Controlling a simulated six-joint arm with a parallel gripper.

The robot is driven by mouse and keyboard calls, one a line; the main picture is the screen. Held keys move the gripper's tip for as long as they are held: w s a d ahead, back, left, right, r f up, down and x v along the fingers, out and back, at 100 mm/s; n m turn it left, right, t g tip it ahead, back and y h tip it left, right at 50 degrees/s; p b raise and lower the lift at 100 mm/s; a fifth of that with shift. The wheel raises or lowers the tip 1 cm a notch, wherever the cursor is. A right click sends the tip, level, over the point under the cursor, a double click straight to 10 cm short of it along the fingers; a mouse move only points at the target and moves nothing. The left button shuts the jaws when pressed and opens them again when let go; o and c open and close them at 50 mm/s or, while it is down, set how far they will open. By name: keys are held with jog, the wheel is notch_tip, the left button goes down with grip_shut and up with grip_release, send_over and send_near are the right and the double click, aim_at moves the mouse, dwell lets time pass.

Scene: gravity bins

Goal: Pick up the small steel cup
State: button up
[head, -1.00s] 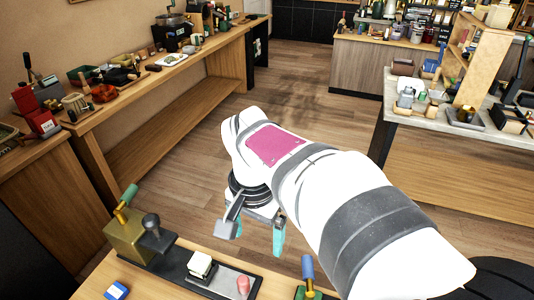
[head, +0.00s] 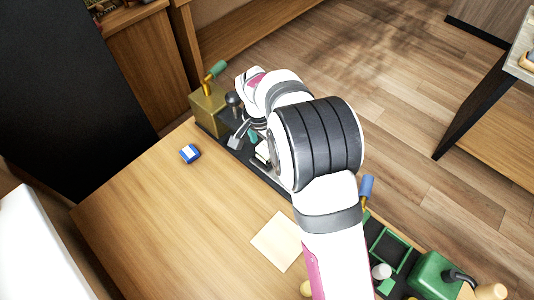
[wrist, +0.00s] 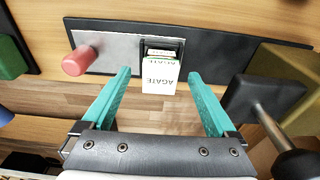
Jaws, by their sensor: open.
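I see no clear small steel cup in these views. My gripper (wrist: 160,75) is open and empty, with its two teal fingers apart. Between and beyond the fingertips is a white AGATE packet (wrist: 161,78) in a dark slot; I cannot tell its distance from them. In the head view the gripper is mostly hidden by my arm, near the brass box (head: 208,110) at the bench's back edge. A pale cylinder (head: 381,271) stands by a green square frame (head: 390,250); I cannot tell whether it is a cup.
A pink knob (wrist: 80,61) on a grey plate and a black block-headed lever (wrist: 262,98) flank the packet. A blue-and-white block (head: 190,153) and a cream sheet (head: 277,241) lie on the wooden bench (head: 150,215). A green machine (head: 436,274) stands at right. The bench's middle is mostly clear.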

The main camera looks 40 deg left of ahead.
notch_tip(320, 180, down, 2)
jog(key=shift+w+f, duration=0.15)
jog(key=shift+f, duration=0.05)
grip_shut()
dwell(0.4)
